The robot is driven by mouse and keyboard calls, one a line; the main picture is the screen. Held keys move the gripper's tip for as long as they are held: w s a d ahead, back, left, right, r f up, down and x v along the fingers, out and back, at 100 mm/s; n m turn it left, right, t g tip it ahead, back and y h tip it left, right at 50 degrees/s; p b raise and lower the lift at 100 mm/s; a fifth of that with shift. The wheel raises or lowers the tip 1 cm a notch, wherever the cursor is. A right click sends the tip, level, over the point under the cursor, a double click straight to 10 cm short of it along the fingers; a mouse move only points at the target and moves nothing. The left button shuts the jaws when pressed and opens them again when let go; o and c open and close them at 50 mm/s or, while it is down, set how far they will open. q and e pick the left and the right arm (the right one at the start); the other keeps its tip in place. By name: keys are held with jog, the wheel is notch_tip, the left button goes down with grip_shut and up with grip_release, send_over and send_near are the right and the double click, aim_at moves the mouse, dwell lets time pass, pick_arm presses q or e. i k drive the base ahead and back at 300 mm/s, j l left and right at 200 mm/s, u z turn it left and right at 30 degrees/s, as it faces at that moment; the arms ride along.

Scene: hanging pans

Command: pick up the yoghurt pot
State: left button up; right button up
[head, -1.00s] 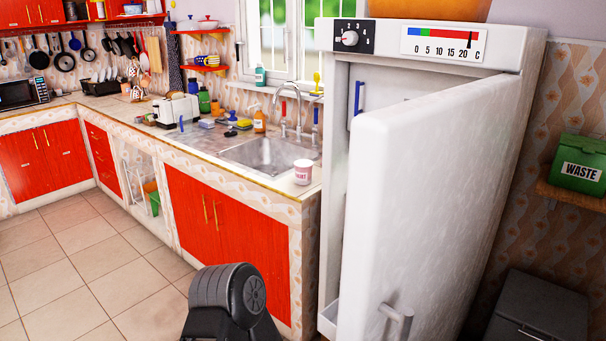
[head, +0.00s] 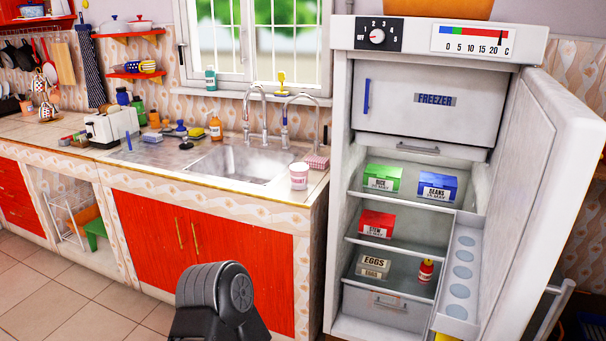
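The yoghurt pot (head: 299,176) is a small white tub with pink lettering. It stands upright on the counter (head: 290,197), near the front edge at its right end, between the sink and the fridge. Nothing holds it or covers it. Neither of my grippers shows in the head view, so whether they are open or shut is not visible. A dark rounded link of my own arm (head: 213,300) shows at the bottom, below the counter.
The sink (head: 240,163) is left of the pot, and a pink box (head: 317,162) sits behind it. The fridge (head: 340,130) stands to the right with its door (head: 535,150) open. Boxes and a red bottle (head: 425,271) are inside. Tiled floor (head: 70,300) is free at lower left.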

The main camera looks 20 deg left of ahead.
aim_at(298, 173)
jog(key=i+j+z, duration=0.2)
jog(key=j+z, duration=0.25)
jog(key=j, duration=0.55)
jog(key=j+z, duration=0.45)
jog(key=j, duration=0.6)
jog(key=i+j+z, duration=0.1)
jog(key=j, duration=0.25)
jog(key=i+j+z, duration=0.1)
jog(key=i+j, duration=0.2)
jog(key=i+j+z, duration=0.1)
jog(key=j, duration=0.4)
